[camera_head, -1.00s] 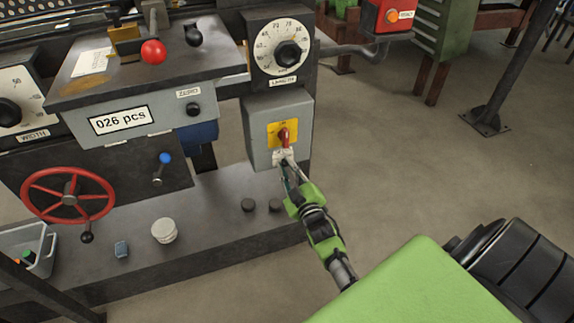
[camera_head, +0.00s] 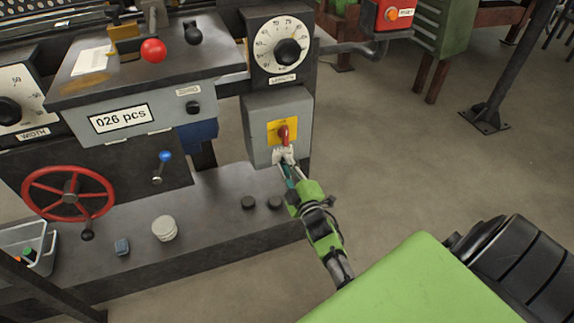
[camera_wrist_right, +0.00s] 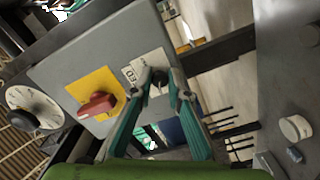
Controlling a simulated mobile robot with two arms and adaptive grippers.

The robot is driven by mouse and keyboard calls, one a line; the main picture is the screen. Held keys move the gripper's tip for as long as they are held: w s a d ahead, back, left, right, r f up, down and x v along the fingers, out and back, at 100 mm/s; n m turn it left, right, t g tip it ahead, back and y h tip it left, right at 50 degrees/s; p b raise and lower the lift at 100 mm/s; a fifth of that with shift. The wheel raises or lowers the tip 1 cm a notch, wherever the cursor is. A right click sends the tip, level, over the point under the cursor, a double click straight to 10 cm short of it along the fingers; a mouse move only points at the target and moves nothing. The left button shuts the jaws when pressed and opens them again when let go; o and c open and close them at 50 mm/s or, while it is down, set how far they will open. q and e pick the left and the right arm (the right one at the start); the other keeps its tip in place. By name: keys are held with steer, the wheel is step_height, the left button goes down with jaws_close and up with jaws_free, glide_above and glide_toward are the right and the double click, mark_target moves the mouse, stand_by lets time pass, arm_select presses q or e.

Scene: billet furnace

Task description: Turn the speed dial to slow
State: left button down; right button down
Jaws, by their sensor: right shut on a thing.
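The speed dial (camera_wrist_right: 159,77) is a small black knob on a white label plate (camera_wrist_right: 133,78) with dark lettering, partly hidden by the fingers. It sits on the front of a grey box, beside a red switch (camera_wrist_right: 97,105) on a yellow plate. In the head view the red switch (camera_head: 284,134) shows just above my right gripper (camera_head: 285,158). The wrist view shows the right gripper's fingertips (camera_wrist_right: 163,83) at both sides of the dial, shut on it. The dial's exact setting cannot be read. My left gripper is not in view.
The length dial (camera_head: 287,52) is above the box. A red handwheel (camera_head: 69,194), a blue-tipped lever (camera_head: 165,157) and the counter reading 026 pcs (camera_head: 121,118) are at the left. Black knobs (camera_head: 249,202) stand on the ledge below.

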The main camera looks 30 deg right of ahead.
steer(key=c, duration=1.9)
jaws_free()
steer(key=shift+s, duration=0.1)
steer(key=v, duration=1.2)
